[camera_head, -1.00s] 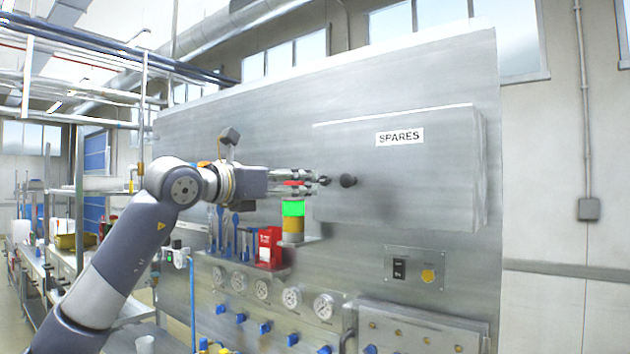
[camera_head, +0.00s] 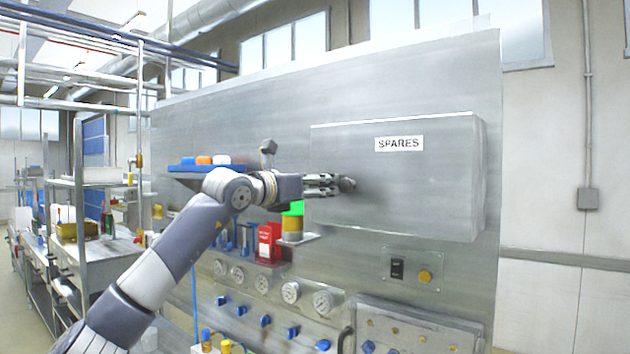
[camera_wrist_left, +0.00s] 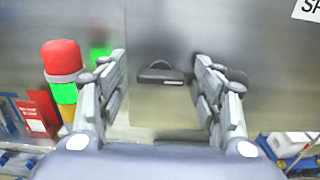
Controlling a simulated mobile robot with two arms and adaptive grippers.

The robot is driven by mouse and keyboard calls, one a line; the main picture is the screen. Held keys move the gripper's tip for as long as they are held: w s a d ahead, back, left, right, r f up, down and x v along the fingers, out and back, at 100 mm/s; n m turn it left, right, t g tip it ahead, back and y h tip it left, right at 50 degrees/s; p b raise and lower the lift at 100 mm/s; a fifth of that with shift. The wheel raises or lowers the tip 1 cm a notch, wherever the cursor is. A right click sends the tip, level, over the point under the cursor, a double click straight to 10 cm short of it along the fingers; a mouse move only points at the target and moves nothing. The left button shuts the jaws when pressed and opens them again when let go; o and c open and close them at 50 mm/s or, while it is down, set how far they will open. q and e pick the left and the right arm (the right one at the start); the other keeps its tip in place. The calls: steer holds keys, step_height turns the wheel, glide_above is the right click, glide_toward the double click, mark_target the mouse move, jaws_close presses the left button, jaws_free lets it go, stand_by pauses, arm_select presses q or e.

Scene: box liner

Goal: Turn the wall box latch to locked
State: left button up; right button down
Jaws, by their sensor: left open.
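The grey wall box (camera_head: 410,180) with a SPARES label is mounted on a metal panel. Its latch (camera_head: 347,184) is a dark knob at the left edge of the box front. In the left wrist view the latch (camera_wrist_left: 160,74) appears as a short black bar lying roughly horizontal. My left gripper (camera_head: 335,184) is at the latch in the head view, its fingertips overlapping the knob. In the left wrist view the left gripper (camera_wrist_left: 161,66) is open, one finger on each side of the latch, with gaps visible. My right gripper is not in view.
A signal lamp (camera_head: 292,224) with a green band stands on a bracket just below the gripper; its red top (camera_wrist_left: 61,58) shows in the wrist view. A red box (camera_head: 268,243) sits on a small shelf. Gauges, blue valves and a switch plate (camera_head: 412,271) are lower.

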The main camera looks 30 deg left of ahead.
arm_select(q)
steer(key=c, duration=1.1)
steer(key=shift+o, duration=0.2)
steer(key=n+b, duration=0.8)
steer(key=n, duration=0.9)
steer(key=shift+n, duration=0.4)
